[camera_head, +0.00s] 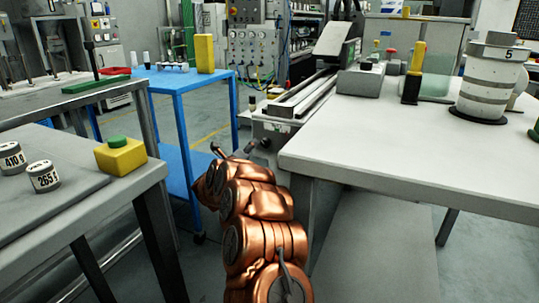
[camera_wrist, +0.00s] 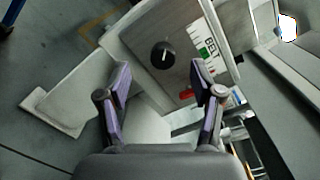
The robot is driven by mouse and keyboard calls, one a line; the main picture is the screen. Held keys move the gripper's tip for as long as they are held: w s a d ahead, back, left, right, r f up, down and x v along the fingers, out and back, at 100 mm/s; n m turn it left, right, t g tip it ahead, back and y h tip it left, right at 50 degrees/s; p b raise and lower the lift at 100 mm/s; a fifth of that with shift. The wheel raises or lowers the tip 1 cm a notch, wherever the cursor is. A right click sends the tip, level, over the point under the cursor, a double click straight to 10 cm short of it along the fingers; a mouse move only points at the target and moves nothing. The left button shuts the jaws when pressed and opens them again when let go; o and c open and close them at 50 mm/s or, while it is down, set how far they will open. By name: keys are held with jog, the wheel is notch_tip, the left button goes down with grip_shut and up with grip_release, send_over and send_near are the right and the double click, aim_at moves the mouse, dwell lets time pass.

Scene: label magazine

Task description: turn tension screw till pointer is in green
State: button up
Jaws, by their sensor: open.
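A round black knob (camera_wrist: 163,53) with a white mark, seemingly the tension screw, sits on the grey machine panel in the wrist view. To its right is a white scale strip (camera_wrist: 212,42) with a green patch (camera_wrist: 207,50) and dark lettering; its pointer is too small to make out. My gripper (camera_wrist: 163,83) is open and empty, its two purple-padded fingers spread apart below the knob in the picture, not touching it. In the head view my gripper (camera_head: 233,152) is near the front end of the machine (camera_head: 283,128), where the scale is unclear.
A red part (camera_wrist: 186,94) sits low on the panel. In the head view a white table (camera_head: 400,150) stands close on the right, a blue trolley (camera_head: 180,82) on the left, and a grey bench (camera_head: 75,212) at the near left.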

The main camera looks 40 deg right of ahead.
aim_at(264, 144)
jog(key=shift+m+g+h, duration=0.3)
jog(key=shift+m+g, duration=0.1)
jog(key=shift+m, duration=0.3)
jog(key=d, duration=0.2)
jog(key=w+d+b, duration=0.1)
jog(key=d, duration=0.2)
jog(key=w+d+f, duration=0.1)
jog(key=d, duration=0.1)
jog(key=shift+d+f, duration=0.1)
jog(key=shift+d, duration=0.05)
jog(key=shift+w+d+b, duration=0.25)
jog(key=shift+d+b, duration=0.1)
jog(key=shift+d, duration=0.05)
jog(key=shift+c, duration=0.3)
jog(key=c, duration=1.1)
jog(key=shift+o, duration=0.2)
jog(key=shift+n+p, duration=0.3)
jog(key=shift+p, duration=0.1)
